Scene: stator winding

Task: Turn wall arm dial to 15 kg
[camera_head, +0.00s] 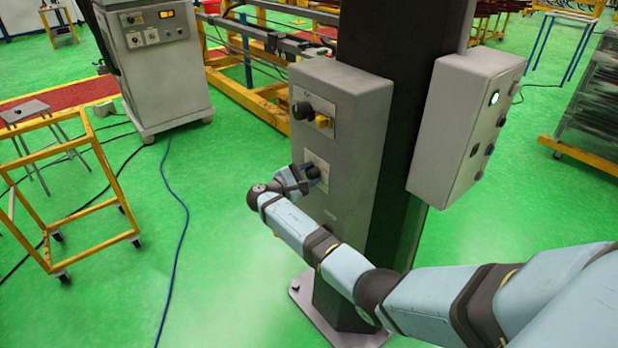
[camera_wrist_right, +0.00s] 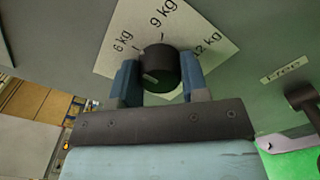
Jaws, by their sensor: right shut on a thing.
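The black round dial (camera_wrist_right: 158,70) sits on a white label plate (camera_wrist_right: 203,22) that shows 6 kg, 9 kg and 12 kg. A 15 kg mark is not visible. A short light mark shows on the dial's face, at its lower left. My right gripper (camera_wrist_right: 160,84) has its two blue fingers on either side of the dial and is shut on it. In the head view my right gripper (camera_head: 307,178) is at the front of the grey control box (camera_head: 358,115) on the dark column and mostly hides the dial. My left gripper is not in view.
A dark lever (camera_wrist_right: 301,97) beside a "Free" label is at the wrist view's right. A second box (camera_head: 455,130) hangs on the column's right side.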

